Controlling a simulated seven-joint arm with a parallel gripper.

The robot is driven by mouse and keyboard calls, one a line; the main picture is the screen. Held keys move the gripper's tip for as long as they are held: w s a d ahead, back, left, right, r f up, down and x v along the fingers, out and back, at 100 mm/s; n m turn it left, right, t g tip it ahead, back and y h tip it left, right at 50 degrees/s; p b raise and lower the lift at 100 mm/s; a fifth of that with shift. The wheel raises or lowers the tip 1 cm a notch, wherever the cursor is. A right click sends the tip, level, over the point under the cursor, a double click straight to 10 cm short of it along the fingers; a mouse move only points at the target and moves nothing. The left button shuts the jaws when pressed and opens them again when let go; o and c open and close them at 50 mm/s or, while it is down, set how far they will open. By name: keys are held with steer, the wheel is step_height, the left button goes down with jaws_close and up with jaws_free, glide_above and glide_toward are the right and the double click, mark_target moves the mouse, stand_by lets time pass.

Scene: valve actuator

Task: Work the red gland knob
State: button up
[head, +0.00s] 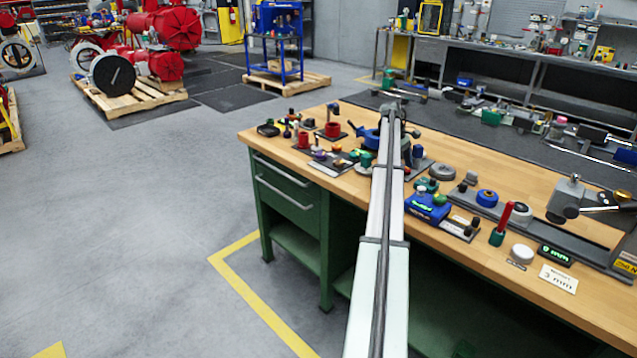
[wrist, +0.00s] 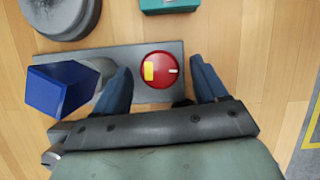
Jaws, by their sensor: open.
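In the wrist view a round red knob (wrist: 161,70) with a yellow patch and a small white mark sits on a dark grey plate (wrist: 115,58). My gripper (wrist: 161,63) is open, with one blue-grey finger to the left and one to the right of the knob. A gap shows between the knob and the right finger; the left finger is closer to it. Whether the fingers are down at the knob's height I cannot tell. In the head view my arm reaches over the wooden bench (head: 470,237), and I cannot make out this knob or the fingertips there.
A blue block (wrist: 62,88) stands on the plate left of the left finger. A grey round part (wrist: 62,14) and a green box (wrist: 168,5) lie beyond. In the head view, several small fixtures crowd the bench, including a red-handled green piece (head: 497,236).

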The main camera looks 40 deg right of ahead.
steer(key=n, duration=0.2)
steer(key=n+h, duration=0.1)
steer(key=n, duration=0.1)
steer(key=n+h, duration=0.1)
steer(key=n, duration=0.1)
steer(key=shift+s+a+t, duration=0.2)
steer(key=shift+a+t, duration=0.15)
steer(key=shift+t, duration=0.05)
steer(key=n+t+h, duration=0.1)
steer(key=n, duration=0.2)
steer(key=n+t, duration=0.1)
steer(key=n, duration=0.2)
steer(key=shift+s+a+r+h, duration=0.1)
steer(key=shift+s+a+h, duration=0.05)
steer(key=shift+h, duration=0.25)
steer(key=v, duration=1.4)
steer(key=w+a+f+m+t+y, duration=0.1)
steer(key=w+a+f+m+t, duration=0.1)
steer(key=w+a+f, duration=0.5)
steer(key=w+a+f+m+t+y, duration=0.1)
steer(key=w+a+f+m, duration=0.3)
steer(key=w+a+f, duration=0.4)
steer(key=a+t, duration=0.1)
steer(key=a, duration=0.6)
steer(key=shift+w+f+y, duration=0.3)
steer(key=shift+w+f, duration=0.05)
